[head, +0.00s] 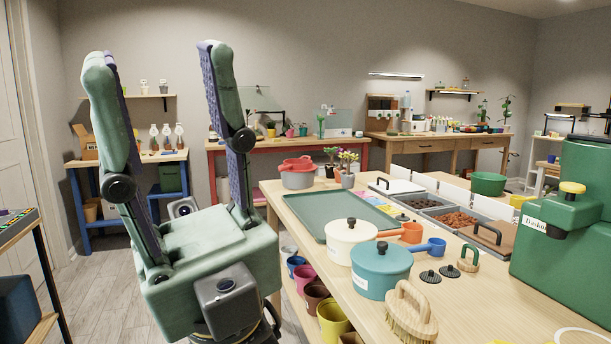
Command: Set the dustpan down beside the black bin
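My gripper (157,62) is large in the left half of the head view, with its green, purple-lined fingers pointing up. The fingers are wide apart and nothing is between them. It is left of the long wooden workbench (290,205), over the floor side. I see no dustpan that I can make out in this view. No black bin can be made out either. A dark box-like thing (18,305) at the lower left edge is cut off, and I cannot tell what it is.
Wooden floor (108,300) shows clear at the left.

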